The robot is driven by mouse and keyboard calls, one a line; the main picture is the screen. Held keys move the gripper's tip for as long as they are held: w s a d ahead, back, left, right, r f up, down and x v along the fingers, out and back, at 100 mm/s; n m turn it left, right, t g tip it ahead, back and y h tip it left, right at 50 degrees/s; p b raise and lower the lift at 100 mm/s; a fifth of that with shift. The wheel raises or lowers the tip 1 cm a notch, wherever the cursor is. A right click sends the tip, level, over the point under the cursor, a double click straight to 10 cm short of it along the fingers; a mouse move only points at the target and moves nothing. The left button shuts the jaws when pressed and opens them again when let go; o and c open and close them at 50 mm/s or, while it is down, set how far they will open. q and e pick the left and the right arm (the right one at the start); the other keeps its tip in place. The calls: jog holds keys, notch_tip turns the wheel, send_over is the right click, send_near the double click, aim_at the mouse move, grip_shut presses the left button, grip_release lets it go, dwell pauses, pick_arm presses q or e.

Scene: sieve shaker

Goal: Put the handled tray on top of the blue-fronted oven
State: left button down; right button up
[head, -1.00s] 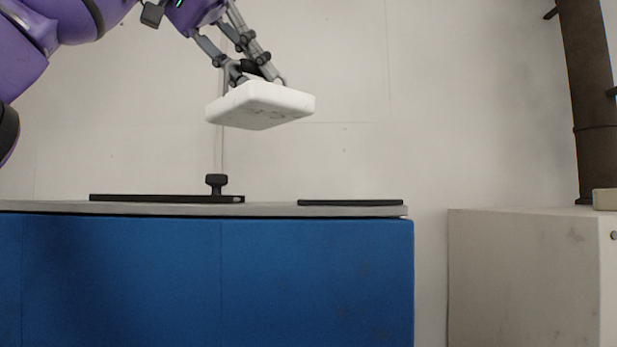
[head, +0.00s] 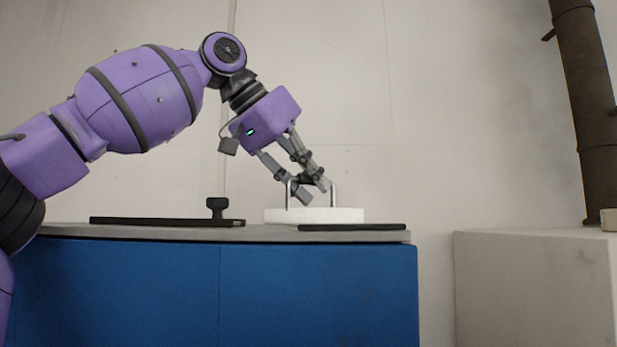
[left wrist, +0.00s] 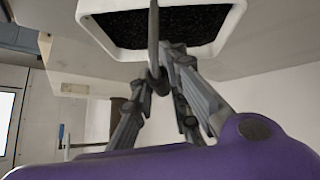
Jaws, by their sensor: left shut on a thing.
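The handled tray (head: 350,215) is a shallow white tray with a grey metal handle. In the head view it sits level at the grey top of the blue-fronted oven (head: 320,290), apparently resting on it, between the two dark flat pieces and partly behind the right one. In the left wrist view the tray (left wrist: 104,28) shows a white rim around dark grainy contents. My left gripper (head: 315,190) reaches down from the upper left and is shut on the tray's handle. Its fingers also show around the handle in the left wrist view (left wrist: 158,78). My right gripper is out of view.
A dark bar with a knob (head: 165,221) lies on the oven top at left. A thin dark plate (head: 352,227) lies at the front right. A pale cabinet (head: 530,285) stands beyond a gap at right, with a rusty brown pipe (head: 585,110) above it.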

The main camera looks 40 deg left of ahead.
pick_arm(q)
jog(key=shift+s, duration=0.1)
jog(key=c, duration=1.7)
grip_release()
jog(key=shift+f, duration=0.1)
jog(key=shift+s+r, duration=0.25)
jog(key=shift+r, duration=0.15)
jog(key=v, duration=1.1)
jog(key=shift+s, duration=0.1)
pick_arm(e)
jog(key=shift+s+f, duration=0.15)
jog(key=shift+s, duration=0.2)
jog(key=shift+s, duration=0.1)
